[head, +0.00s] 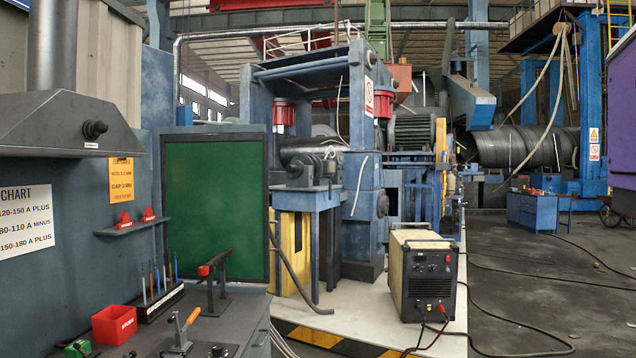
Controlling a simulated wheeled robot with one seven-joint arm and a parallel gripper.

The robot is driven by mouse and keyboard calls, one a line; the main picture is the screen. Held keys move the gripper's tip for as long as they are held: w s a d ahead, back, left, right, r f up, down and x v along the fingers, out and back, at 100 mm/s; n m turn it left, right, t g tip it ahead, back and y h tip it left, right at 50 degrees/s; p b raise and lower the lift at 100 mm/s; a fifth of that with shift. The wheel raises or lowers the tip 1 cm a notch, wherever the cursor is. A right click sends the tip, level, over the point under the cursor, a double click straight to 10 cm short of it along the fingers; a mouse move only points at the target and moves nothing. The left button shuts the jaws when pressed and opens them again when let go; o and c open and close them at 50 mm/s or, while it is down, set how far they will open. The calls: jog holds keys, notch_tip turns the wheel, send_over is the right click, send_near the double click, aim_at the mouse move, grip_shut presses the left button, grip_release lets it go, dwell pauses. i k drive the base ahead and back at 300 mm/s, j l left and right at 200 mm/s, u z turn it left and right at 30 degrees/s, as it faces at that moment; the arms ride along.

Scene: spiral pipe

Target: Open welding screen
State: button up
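The welding screen (214,208) is a flat green panel in a dark frame. It stands upright at the left of centre in the head view, beyond the grey workbench (225,318). Its green face is seen nearly front on. I cannot tell how it is hinged. A dark curved bar or hose (292,270) runs from near its right edge down to the right. My gripper is not in view.
The bench holds a red box (114,325), thin rods in a rack (160,292), a red-tipped stand (215,280) and a clamp (180,332). A grey hood (65,122) juts out above. A welding machine (424,280) stands right of centre. Cables cross the open floor at right.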

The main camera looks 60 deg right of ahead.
aim_at(216, 193)
jog(key=z, duration=1.1)
jog(key=i+l, duration=0.35)
jog(key=i, duration=0.15)
jog(key=i+l+z, duration=0.1)
jog(key=i+l, duration=0.2)
jog(key=i, duration=0.15)
jog(key=i+l, duration=0.3)
jog(key=i, duration=0.2)
jog(key=i+l, duration=0.3)
jog(key=i, duration=0.2)
jog(key=z, duration=0.05)
